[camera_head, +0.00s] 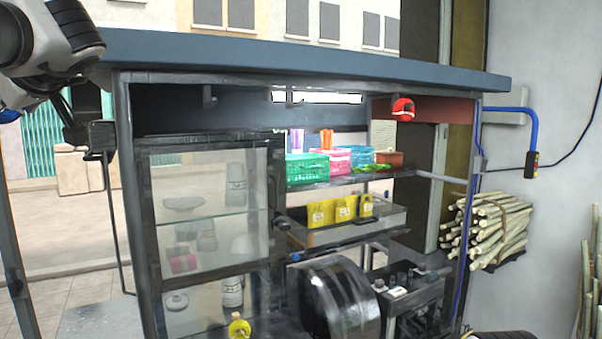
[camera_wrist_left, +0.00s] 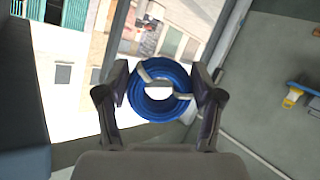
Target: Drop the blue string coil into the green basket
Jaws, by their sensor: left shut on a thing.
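The blue string coil (camera_wrist_left: 136,98) is a round ring with a grey tie, seen in the left wrist view. My left gripper (camera_wrist_left: 160,90) is shut on it, with one finger on each side. The coil cannot be made out in the head view, where my left arm comes in at the upper left, beside the cart roof. The green basket (camera_head: 307,169) stands on the cart's upper shelf, at its left end, well to the right of my left arm. Its inside is mostly hidden by its front wall. My right gripper is not in view.
A pink basket (camera_head: 338,163) and orange cups (camera_head: 326,139) are close to the green basket. The cart roof (camera_head: 290,62) overhangs the shelf. A glass cabinet (camera_head: 205,215) stands left of the shelf. Yellow containers (camera_head: 345,209) sit below. Cane bundles (camera_head: 497,229) are at right.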

